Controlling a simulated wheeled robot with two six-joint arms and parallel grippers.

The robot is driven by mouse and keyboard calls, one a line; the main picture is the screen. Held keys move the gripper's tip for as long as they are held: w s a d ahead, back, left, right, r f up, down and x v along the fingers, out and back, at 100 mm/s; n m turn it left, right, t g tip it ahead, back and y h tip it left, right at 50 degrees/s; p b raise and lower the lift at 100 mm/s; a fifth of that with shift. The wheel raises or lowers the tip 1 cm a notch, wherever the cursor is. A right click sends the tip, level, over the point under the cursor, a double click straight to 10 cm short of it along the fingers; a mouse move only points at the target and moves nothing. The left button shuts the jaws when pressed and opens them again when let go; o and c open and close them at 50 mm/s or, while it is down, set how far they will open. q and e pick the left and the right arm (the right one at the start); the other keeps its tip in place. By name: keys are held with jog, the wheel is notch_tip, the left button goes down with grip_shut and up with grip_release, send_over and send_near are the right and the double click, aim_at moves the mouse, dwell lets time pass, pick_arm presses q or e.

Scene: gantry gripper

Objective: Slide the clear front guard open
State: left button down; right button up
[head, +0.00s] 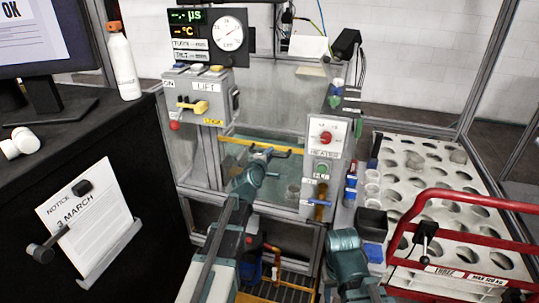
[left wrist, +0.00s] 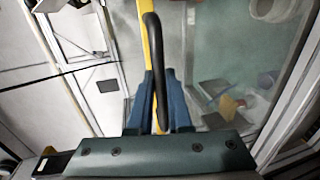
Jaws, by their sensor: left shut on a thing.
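The clear front guard (head: 288,190) is a see-through panel with a yellow strip (head: 238,141) along its upper part, in the middle of the head view. In the left wrist view the yellow strip (left wrist: 146,48) runs top to bottom. A black bow handle (left wrist: 155,45) stands out from the guard beside the strip. My left gripper (head: 270,153) is at the guard's upper middle. Its blue fingers (left wrist: 160,98) are shut on the black handle. The gripped part of the handle is partly hidden between the fingers. My right gripper is not visible; only part of that arm shows.
A control box marked LIFT (head: 206,97) with a yellow lever is at the upper left. A heater box (head: 325,137) with a red knob stands right of the guard. A white rack with round holes (head: 410,150) and a red rail (head: 470,192) fill the right side.

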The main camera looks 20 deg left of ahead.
pick_arm(q)
jog(key=b, duration=2)
send_near(273, 193)
jog(key=x, duration=0.5)
jog(key=shift+w+p, duration=0.1)
jog(key=shift+p, duration=0.2)
jog(key=c, duration=0.8)
grip_release()
jog(key=shift+c, duration=0.2)
